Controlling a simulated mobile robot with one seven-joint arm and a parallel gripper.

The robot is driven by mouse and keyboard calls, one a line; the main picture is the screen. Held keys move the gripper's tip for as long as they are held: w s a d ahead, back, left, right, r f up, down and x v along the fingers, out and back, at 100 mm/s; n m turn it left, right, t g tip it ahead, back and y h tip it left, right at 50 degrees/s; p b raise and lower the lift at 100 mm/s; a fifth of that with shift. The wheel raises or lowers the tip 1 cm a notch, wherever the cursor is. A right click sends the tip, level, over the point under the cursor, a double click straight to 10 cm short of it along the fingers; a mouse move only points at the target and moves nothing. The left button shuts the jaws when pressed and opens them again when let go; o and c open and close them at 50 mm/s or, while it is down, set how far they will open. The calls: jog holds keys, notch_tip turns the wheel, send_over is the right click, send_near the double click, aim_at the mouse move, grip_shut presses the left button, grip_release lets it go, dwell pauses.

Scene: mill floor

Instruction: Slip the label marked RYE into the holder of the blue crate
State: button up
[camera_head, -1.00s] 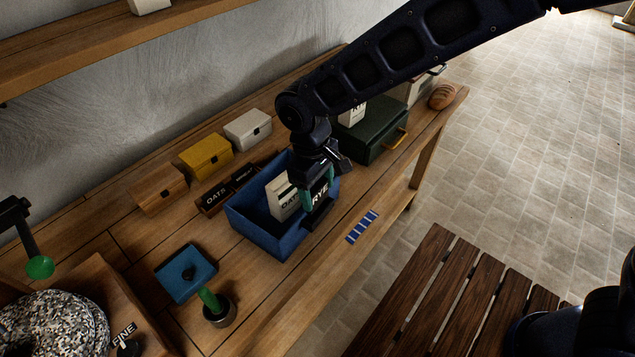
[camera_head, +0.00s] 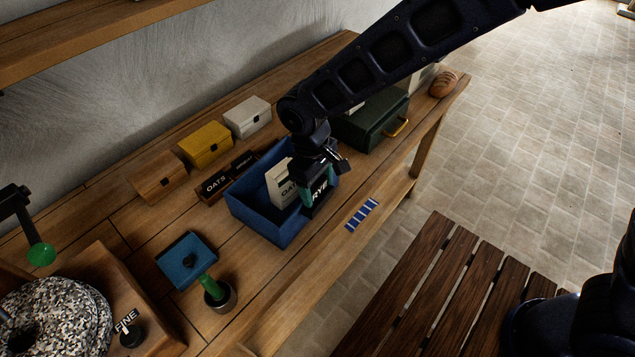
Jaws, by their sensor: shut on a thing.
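The blue crate (camera_head: 262,218) stands open on the wooden bench, with a pale packet marked OATS (camera_head: 281,184) inside it. My gripper (camera_head: 319,196) points down at the crate's right front side. Its green-tipped fingers are shut on the dark label marked RYE (camera_head: 321,191), whose white letters face me. The label is upright at the crate's front wall. The holder is largely hidden behind the label and fingers, and I cannot tell whether the label's lower edge sits inside it.
A dark tray of labels (camera_head: 213,186) lies behind the crate. Yellow (camera_head: 206,146), white (camera_head: 247,118) and wooden (camera_head: 158,179) boxes line the wall side. A green chest (camera_head: 371,124) stands to the right. A blue striped card (camera_head: 362,214) lies near the front edge.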

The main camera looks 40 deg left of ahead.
dwell(0.3)
jog(key=o, duration=1.1)
jog(key=shift+r, duration=0.1)
jog(key=r, duration=0.7)
jog(key=a+r, duration=0.1)
jog(key=r, duration=0.2)
jog(key=shift+a+r, duration=0.1)
jog(key=shift+r, duration=0.15)
